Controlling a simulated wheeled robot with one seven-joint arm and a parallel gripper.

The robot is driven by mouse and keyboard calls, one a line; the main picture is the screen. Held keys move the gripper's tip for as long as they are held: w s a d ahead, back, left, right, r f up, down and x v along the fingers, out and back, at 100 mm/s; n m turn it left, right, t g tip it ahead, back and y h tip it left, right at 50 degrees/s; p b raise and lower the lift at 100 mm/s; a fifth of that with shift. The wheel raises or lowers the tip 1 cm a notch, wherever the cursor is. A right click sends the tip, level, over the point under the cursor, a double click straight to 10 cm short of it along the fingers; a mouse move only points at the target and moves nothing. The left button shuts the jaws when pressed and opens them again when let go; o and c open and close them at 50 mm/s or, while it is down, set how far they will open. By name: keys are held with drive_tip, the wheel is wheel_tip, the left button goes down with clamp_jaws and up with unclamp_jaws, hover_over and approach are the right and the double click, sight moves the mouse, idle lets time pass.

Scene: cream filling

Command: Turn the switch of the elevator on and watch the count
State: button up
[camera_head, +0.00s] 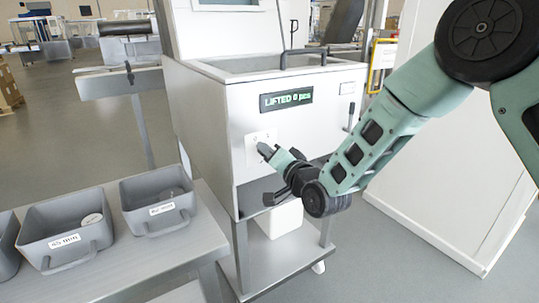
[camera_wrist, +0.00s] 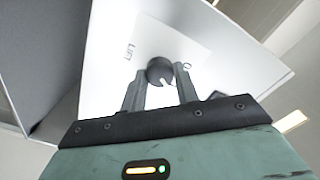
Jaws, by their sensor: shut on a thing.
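The elevator (camera_head: 225,105) is a white and grey machine with a black display (camera_head: 286,99) that reads "LIFTED 0 pcs" in green. Its switch is a dark round knob (camera_wrist: 160,71) with a white pointer mark, on a white plate (camera_head: 252,145) below the display. The plate has a "LIFT" label on one side and a "0" mark on the other in the wrist view. The pointer faces down and slightly right there. My gripper (camera_head: 268,152) is at the plate, and its two fingers (camera_wrist: 160,90) are shut on the knob from both sides. In the head view my fingers hide the knob.
Grey bins (camera_head: 66,228) with time labels stand on a metal table (camera_head: 190,250) at the left; another bin (camera_head: 158,200) is beside them. A white panel (camera_head: 450,200) stands at the right. A white container (camera_head: 278,218) sits under the machine.

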drive_tip(key=o, duration=1)
drive_tip(key=shift+c, duration=0.2)
drive_tip(key=shift+s, duration=0.1)
drive_tip(key=v, duration=1.7)
drive_tip(key=shift+d+b, duration=0.2)
drive_tip(key=shift+b, duration=0.2)
drive_tip(key=shift+s+a, duration=0.1)
